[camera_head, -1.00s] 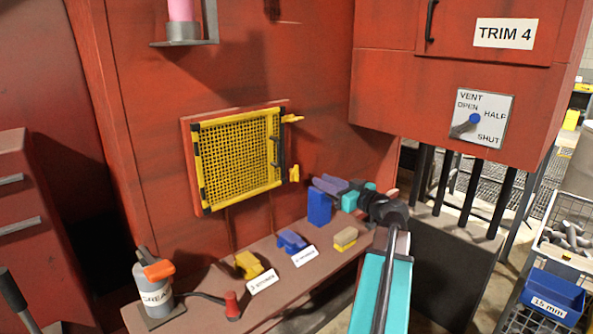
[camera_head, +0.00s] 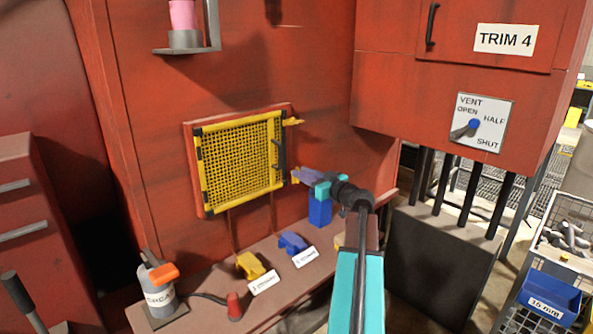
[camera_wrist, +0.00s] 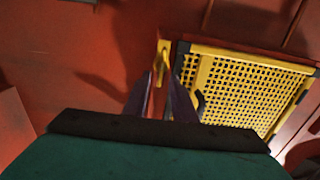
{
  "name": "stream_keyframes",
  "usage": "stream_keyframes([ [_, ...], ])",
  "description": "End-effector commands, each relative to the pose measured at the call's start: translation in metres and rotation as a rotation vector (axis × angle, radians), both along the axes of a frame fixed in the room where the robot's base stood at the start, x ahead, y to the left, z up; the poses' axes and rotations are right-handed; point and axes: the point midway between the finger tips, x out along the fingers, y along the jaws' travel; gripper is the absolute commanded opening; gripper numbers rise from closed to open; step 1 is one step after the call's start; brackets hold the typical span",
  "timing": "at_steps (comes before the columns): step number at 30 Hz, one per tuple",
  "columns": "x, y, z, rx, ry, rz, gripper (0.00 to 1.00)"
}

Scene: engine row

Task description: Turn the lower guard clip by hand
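The yellow mesh guard (camera_head: 240,165) is mounted on the red wall and looks closed. Its lower guard clip (camera_wrist: 162,57) is a small yellow piece beside the guard's edge, seen upright in the wrist view. In the head view my gripper (camera_head: 301,174) mostly covers this clip. The upper clip (camera_head: 293,122) lies sideways by the guard's top right corner. My gripper has purple fingers (camera_wrist: 159,82), which stand apart with a gap. The clip shows just beyond that gap; I cannot tell whether the fingertips touch it.
A ledge below the guard holds a blue block (camera_head: 319,211), a blue clamp (camera_head: 292,243), a yellow clamp (camera_head: 250,265) and a grease can (camera_head: 158,292). A dark handle (camera_head: 279,155) stands out on the guard. A red TRIM 4 cabinet (camera_head: 480,95) overhangs at right.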

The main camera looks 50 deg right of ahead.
Motion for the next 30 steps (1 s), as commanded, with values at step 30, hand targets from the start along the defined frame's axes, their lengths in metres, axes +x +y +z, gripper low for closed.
stream_keyframes([
  [30,0.029,0.003,-0.001,0.003,0.001,0.005,0.0],
])
